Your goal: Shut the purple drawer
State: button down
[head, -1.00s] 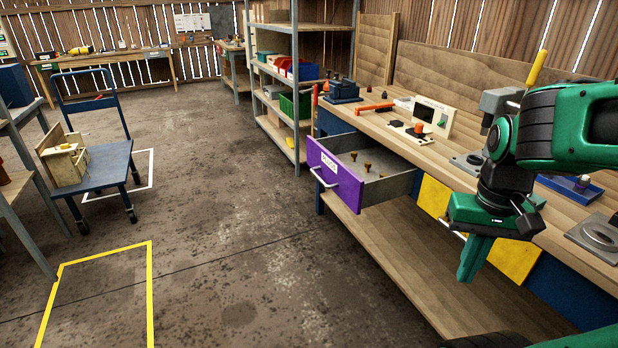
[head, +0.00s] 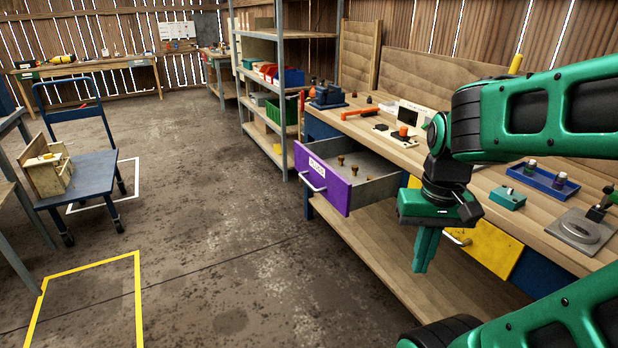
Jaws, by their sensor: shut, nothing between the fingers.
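The purple drawer (head: 333,188) is pulled out from under the workbench, with a white handle (head: 310,180) and a label on its front. Its open grey tray holds several small brass-coloured pieces (head: 349,166). My green gripper (head: 422,270) points down in front of the bench, to the right of the purple drawer and apart from it. Its fingers are together with nothing between them. A yellow drawer front (head: 490,247) is partly hidden behind my gripper.
The workbench top (head: 470,180) carries an orange-handled tool (head: 342,112), a blue tray (head: 543,180) and other items. A lower wooden shelf (head: 385,265) runs under the drawers. A metal shelf rack (head: 284,90) stands beyond. The floor left of the drawer is clear.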

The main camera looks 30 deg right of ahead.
aim_at(317, 162)
jog(key=i, duration=0.95)
